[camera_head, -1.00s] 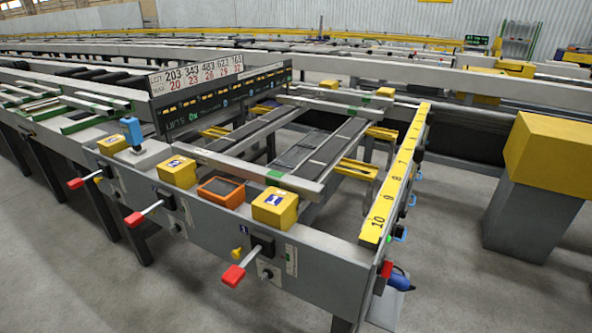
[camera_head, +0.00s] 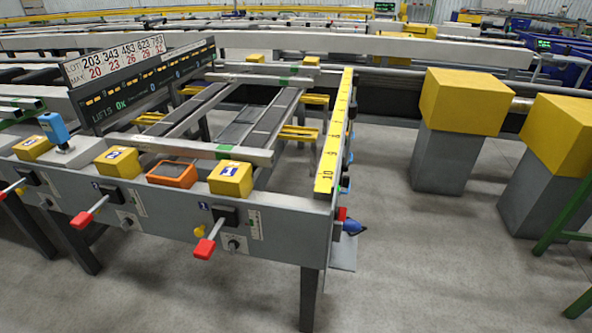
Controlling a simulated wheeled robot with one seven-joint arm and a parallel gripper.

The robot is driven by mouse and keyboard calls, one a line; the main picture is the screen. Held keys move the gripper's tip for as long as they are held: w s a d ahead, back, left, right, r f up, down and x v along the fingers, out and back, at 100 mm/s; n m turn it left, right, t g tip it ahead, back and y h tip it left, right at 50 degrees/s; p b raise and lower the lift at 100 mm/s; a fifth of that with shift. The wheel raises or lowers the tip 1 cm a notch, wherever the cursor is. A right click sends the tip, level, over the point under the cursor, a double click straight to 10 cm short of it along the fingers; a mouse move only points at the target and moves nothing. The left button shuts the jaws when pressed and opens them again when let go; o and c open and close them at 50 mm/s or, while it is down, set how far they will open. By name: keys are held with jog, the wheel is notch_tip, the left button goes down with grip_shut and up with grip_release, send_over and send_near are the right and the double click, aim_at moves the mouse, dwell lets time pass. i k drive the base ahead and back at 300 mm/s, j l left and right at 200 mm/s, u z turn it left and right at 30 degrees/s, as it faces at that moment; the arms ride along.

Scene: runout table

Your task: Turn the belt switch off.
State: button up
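The runout table's grey front panel (camera_head: 285,228) carries several controls. Three red-ended levers stick out from it: a right one (camera_head: 204,249), a middle one (camera_head: 81,221) and a left one (camera_head: 3,195) at the picture edge. Small dark knobs sit beside them, a right knob (camera_head: 234,245) and a middle knob (camera_head: 127,223). A blue upright control (camera_head: 54,127) stands on the table top at the left. A red part (camera_head: 341,213) and a blue plug-like part (camera_head: 354,227) are at the right end. I cannot tell which is the belt switch, nor its setting. My gripper is out of view.
Yellow blocks (camera_head: 231,179) and an orange-framed screen (camera_head: 172,175) line the front top. A numbered yellow rule (camera_head: 335,130) runs along the right side. Grey posts with yellow tops (camera_head: 464,101) stand to the right, with green framing at the edge. Bare floor (camera_head: 420,270) lies in front.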

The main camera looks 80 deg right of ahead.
aim_at(339, 216)
jog(key=z, duration=1.2)
jog(key=i+l+z, duration=0.15)
jog(key=l+z, duration=0.15)
jog(key=i+l+z, duration=0.25)
jog(key=l, duration=0.3)
jog(key=i+l+z, duration=0.1)
jog(key=l+z, duration=0.2)
jog(key=l, duration=0.1)
